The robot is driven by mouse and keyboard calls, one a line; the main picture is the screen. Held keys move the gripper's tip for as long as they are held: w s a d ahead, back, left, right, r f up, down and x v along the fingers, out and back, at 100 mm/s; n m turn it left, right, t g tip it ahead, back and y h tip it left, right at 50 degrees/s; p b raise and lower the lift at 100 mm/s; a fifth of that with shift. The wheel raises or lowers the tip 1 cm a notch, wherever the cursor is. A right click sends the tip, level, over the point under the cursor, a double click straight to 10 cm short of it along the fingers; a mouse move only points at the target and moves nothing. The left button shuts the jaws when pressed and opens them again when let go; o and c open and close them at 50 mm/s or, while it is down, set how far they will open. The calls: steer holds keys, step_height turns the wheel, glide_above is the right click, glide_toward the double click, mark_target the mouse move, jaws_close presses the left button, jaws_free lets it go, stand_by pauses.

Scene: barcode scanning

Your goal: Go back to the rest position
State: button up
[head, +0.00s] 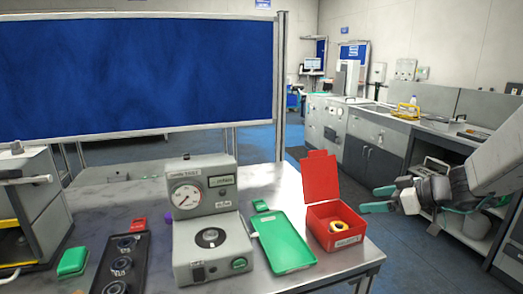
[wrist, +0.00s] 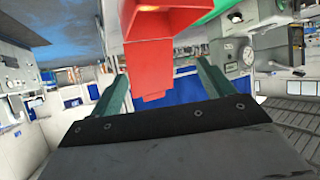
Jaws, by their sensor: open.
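My gripper (head: 370,199) is raised at the right of the head view, beyond the table's right edge, with its two green fingers apart and nothing between them. In the wrist view its fingers (wrist: 162,78) are spread. The red box also shows in the wrist view (wrist: 150,60), seen between and beyond the fingers. No contact shows between gripper and box.
A grey gauge device (head: 208,215) stands mid-table, with a green tray-like item (head: 284,243) beside it. A black tray (head: 120,264) holds several round parts. A small green box (head: 73,261) lies left. A sink counter (head: 385,125) and open floor lie behind the table.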

steer(key=s+a+f+m+g+h, duration=0.1)
steer(key=s+a+m+g, duration=0.2)
steer(key=s, duration=0.4)
steer(key=s+a+m+g, duration=0.2)
steer(key=s+m+g, duration=0.25)
steer(key=s, duration=0.25)
steer(key=s+r+m+h, duration=0.1)
steer(key=s+h, duration=0.3)
steer(key=s, duration=0.5)
steer(key=s+d+r+m+h, duration=0.1)
steer(key=s+r+h, duration=0.3)
steer(key=s, duration=0.5)
steer(key=shift+d+t, duration=0.25)
steer(key=shift+t, duration=0.1)
